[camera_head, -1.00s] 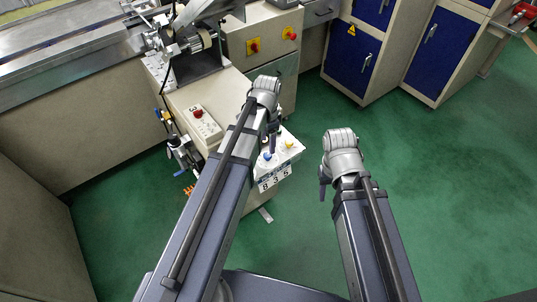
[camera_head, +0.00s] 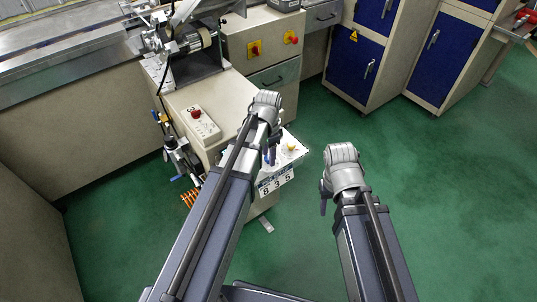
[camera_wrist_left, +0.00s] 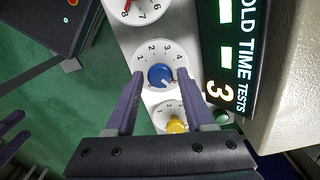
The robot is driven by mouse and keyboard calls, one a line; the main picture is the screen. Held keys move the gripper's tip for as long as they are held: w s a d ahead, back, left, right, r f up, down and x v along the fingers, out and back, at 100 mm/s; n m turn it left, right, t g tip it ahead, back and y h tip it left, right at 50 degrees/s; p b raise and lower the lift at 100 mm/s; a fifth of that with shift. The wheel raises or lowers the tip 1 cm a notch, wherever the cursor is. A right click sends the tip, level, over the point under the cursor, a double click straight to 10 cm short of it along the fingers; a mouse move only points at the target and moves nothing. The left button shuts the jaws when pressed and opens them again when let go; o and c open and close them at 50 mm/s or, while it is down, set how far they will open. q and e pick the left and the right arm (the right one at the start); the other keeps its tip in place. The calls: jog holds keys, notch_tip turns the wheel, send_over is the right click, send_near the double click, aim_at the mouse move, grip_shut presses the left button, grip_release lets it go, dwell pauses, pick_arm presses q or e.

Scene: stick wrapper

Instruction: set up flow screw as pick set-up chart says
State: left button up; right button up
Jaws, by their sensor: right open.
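The white knob panel (camera_head: 291,158) stands below my left forearm. In the left wrist view it carries a red dial (camera_wrist_left: 128,5) at the top edge, a blue knob (camera_wrist_left: 160,76) with a numbered scale, and a yellow knob (camera_wrist_left: 176,126). My left gripper (camera_wrist_left: 161,74) is open, its fingertips on either side of the blue knob with small gaps showing. In the head view the left gripper (camera_head: 270,157) covers the blue knob. The chart (camera_head: 277,183) on the panel's front shows digits, 8 and 3 first, the last blurred. My right gripper (camera_head: 324,202) is open, off to the right.
A dark sign (camera_wrist_left: 228,60) with lit bars and a 3 borders the panel in the left wrist view. A beige machine with a red-button box (camera_head: 203,125) stands left of the panel. Blue-doored cabinets (camera_head: 357,58) stand behind; green floor (camera_head: 440,200) is clear at right.

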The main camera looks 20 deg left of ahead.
pick_arm(q)
grip_shut()
jog(key=shift+n, duration=0.3)
jog(key=n, duration=0.4)
jog(key=shift+n, duration=0.4)
jog(key=n, duration=1.1)
jog(key=shift+n, duration=0.4)
jog(key=n, duration=0.5)
jog(key=shift+n, duration=0.3)
